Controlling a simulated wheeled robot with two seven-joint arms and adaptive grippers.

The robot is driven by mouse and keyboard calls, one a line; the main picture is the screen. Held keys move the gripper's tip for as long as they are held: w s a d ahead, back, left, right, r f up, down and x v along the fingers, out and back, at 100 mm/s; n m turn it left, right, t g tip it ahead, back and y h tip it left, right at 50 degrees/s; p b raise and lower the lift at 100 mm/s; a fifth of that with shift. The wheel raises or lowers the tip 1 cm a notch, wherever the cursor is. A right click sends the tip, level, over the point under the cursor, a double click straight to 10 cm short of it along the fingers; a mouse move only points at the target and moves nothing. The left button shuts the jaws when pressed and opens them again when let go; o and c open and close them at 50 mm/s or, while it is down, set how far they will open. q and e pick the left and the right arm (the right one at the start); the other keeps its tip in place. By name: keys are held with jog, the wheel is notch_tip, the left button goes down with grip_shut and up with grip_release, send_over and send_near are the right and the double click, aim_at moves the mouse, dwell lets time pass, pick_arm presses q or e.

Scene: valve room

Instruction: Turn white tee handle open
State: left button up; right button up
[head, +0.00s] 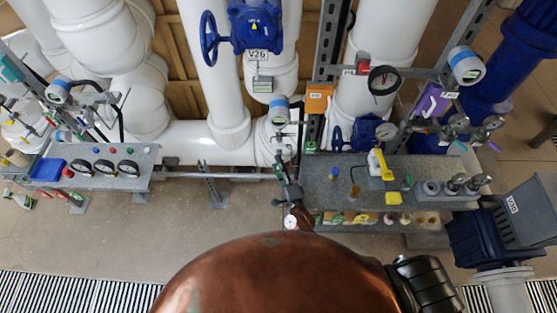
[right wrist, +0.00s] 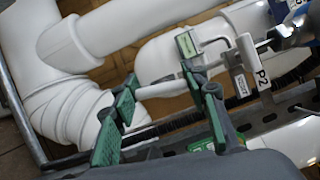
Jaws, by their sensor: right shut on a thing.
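My right gripper (head: 284,172) reaches up from the lower middle of the head view to a small white fitting below a blue-capped transmitter (head: 278,110). In the right wrist view, its green-padded fingers stand on both sides of a short white bar, which looks like the white tee handle (right wrist: 160,89). The handle's angle is hard to judge. My left gripper is not in view.
Large white pipes (head: 210,65) run behind the fitting, with a blue valve V26 (head: 256,24) above. A grey bench with valves and gauges (head: 330,195) stands close on the right. A gauge panel (head: 95,178) stands on the left. Open floor (head: 120,230) lies in front.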

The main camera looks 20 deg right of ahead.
jog(key=shift+f+n+g+p, duration=0.1)
jog(key=shift+n+g+p, duration=0.2)
jog(key=shift+n+p, duration=0.8)
jog(key=o, duration=1.2)
jog(key=shift+c, duration=0.2)
jog(key=shift+s, duration=0.2)
jog(key=s+d, duration=0.1)
jog(key=s, duration=1)
jog(key=shift+s+d, duration=0.15)
jog(key=shift+s, duration=0.15)
